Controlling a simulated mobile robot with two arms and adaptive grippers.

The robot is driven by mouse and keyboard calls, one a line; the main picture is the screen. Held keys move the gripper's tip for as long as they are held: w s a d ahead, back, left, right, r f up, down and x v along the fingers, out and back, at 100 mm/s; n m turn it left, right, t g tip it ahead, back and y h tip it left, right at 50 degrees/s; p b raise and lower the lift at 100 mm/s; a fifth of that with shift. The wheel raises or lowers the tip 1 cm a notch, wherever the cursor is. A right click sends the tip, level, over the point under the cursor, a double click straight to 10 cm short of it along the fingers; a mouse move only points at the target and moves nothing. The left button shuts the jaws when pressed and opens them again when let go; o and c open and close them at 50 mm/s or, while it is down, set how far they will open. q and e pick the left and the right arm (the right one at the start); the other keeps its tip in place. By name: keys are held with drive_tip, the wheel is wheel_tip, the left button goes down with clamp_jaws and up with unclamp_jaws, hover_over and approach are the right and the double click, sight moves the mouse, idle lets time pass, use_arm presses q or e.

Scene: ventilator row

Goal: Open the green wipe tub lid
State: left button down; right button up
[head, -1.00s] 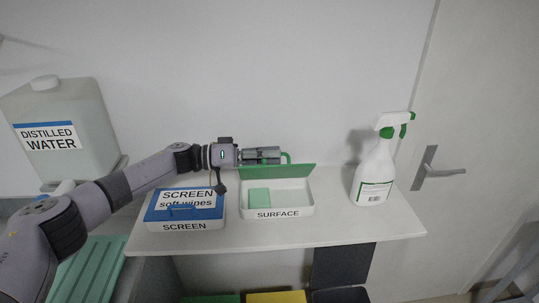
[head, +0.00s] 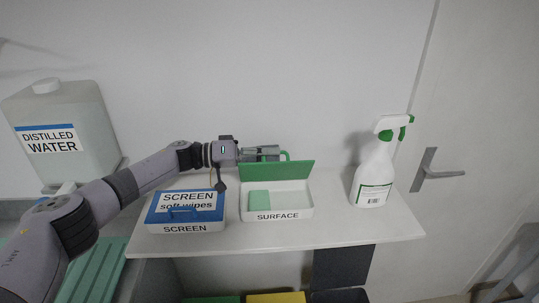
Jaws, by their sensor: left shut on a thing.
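The green wipe tub (head: 277,214) is a white box labelled SURFACE on the shelf. Its green lid (head: 285,171) stands raised at the back edge, tilted up, and the tub is open. A light green block of wipes (head: 259,200) lies inside at the left. My left gripper (head: 276,154) is behind the top of the lid, shut on the lid's green handle; the lid partly hides the fingers. My right gripper is not in view.
A blue-lidded SCREEN wipe tub (head: 186,227) stands closed to the left, under my left arm. A spray bottle (head: 373,176) stands at the right. A distilled water canister (head: 75,150) is at far left. The shelf front (head: 330,231) is clear.

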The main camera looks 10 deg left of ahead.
use_arm(q)
drive_tip(key=shift+w+a+f+n+b, duration=0.15)
drive_tip(key=shift+w+n+b, duration=0.25)
drive_tip(key=shift+w+n, duration=0.4)
drive_tip(key=shift+w+a+f+n+b, duration=0.2)
drive_tip(key=shift+w+n+b, duration=0.7)
drive_tip(key=shift+b, duration=0.95)
drive_tip(key=shift+w+a+f+n+b, duration=0.15)
drive_tip(key=shift+w+n+b, duration=0.75)
drive_tip(key=shift+b, duration=0.9)
drive_tip(key=shift+s+r, duration=0.1)
drive_tip(key=c, duration=1.7)
unclamp_jaws()
drive_tip(key=shift+s, duration=0.15)
drive_tip(key=shift+w, duration=0.3)
drive_tip(key=shift+s+a, duration=0.25)
drive_tip(key=shift+a, duration=1)
drive_tip(key=shift+s+a, duration=0.25)
drive_tip(key=shift+a, duration=0.95)
drive_tip(key=shift+s+a, duration=0.25)
drive_tip(key=shift+a, duration=1)
